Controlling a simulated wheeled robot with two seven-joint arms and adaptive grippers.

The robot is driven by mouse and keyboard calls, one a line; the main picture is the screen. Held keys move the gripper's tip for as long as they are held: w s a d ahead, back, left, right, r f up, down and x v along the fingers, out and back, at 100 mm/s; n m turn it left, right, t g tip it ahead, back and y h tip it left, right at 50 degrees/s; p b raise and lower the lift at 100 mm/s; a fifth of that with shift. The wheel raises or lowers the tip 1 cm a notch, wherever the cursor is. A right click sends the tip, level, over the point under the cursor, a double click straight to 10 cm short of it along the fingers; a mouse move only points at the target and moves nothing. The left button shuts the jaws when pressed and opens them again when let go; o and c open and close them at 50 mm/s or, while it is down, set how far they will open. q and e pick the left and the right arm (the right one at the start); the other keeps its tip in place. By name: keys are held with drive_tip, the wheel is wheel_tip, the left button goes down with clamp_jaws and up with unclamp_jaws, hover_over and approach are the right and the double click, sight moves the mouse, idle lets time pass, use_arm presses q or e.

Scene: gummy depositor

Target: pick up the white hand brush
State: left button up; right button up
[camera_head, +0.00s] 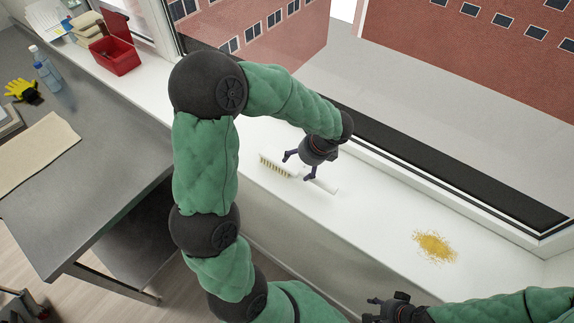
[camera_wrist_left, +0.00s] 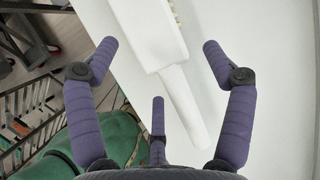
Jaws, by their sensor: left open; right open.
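The white hand brush (camera_head: 276,164) lies on the white window sill in the head view, its tan bristles facing left and its handle running to the right. My left gripper (camera_head: 298,166) is open above the brush and partly covers its middle. In the left wrist view the brush (camera_wrist_left: 148,35) runs from the top down to the right, with its handle between the spread fingers of my left gripper (camera_wrist_left: 160,60). The fingers do not close on it. My right gripper (camera_head: 385,309) is at the bottom edge of the head view, away from the brush.
A pile of yellow crumbs (camera_head: 434,246) lies on the sill (camera_head: 365,225) at the right. A red open box (camera_head: 115,56) stands on the far left sill. A grey metal table (camera_head: 95,150) holds a bottle (camera_head: 45,70) and a yellow glove (camera_head: 21,89). The window frame borders the sill.

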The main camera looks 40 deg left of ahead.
use_arm(q)
drive_tip(key=x, duration=0.2)
drive_tip(key=shift+a+f, duration=0.1)
drive_tip(key=shift+f, duration=0.25)
drive_tip(key=c, duration=1.3)
drive_tip(key=shift+c, duration=0.2)
drive_tip(key=shift+r, duration=0.5)
wheel_tip(320, 180, up, 2)
drive_tip(key=shift+r+p, duration=0.25)
drive_tip(key=shift+p, duration=0.05)
drive_tip(key=s+d+r+p, duration=0.2)
drive_tip(key=s+d+r, duration=0.5)
drive_tip(key=s, duration=0.5)
drive_tip(key=v, duration=0.2)
drive_tip(key=shift+a+r, duration=0.15)
drive_tip(key=shift+r, duration=0.2)
